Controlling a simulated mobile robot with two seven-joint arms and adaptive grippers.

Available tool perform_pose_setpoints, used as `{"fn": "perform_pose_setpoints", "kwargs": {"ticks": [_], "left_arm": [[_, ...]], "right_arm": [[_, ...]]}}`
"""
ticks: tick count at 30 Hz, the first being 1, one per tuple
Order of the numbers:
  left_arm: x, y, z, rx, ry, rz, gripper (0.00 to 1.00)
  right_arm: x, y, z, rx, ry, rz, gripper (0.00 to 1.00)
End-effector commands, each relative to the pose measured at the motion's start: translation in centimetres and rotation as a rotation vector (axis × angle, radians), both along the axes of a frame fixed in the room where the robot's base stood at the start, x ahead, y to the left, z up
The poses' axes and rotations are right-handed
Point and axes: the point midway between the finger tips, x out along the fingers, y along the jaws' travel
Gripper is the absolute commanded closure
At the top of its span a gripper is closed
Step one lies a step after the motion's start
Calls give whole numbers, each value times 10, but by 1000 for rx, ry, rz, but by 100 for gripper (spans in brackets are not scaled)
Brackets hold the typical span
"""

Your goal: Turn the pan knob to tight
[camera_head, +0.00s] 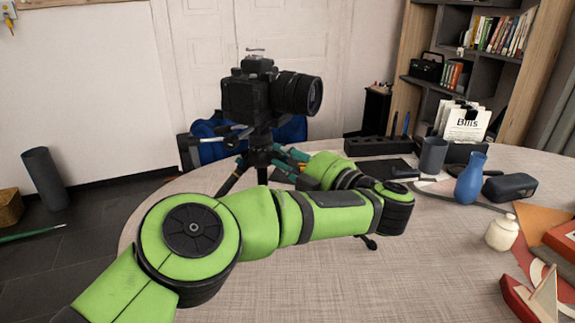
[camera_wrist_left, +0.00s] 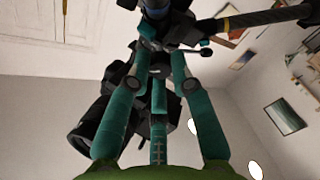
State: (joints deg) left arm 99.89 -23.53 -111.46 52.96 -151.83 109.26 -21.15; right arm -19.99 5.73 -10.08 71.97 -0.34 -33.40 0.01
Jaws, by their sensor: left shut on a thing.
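A black camera (camera_head: 250,95) with a long lens stands on a tripod (camera_head: 258,155) at the table's far edge. My left arm reaches across the table, and its teal-fingered left gripper (camera_head: 287,158) is at the tripod head, just below the camera. The camera (camera_wrist_left: 92,128) shows behind the fingers. My right gripper is not in view.
A blue vase (camera_head: 470,180), a dark cup (camera_head: 433,157), a black case (camera_head: 510,187) and a white jar (camera_head: 501,232) stand on the right of the table. The front middle is bare.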

Motion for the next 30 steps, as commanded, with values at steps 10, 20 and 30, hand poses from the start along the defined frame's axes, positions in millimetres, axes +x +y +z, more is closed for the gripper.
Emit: {"fn": "perform_pose_setpoints", "kwargs": {"ticks": [10,20,30], "left_arm": [[1,2,1,5,2,4,69],[0,1,1,4,3,2,53],[0,0,1,-4,-2,1,53]], "right_arm": [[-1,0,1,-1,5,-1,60],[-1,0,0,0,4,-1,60],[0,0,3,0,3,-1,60]]}}
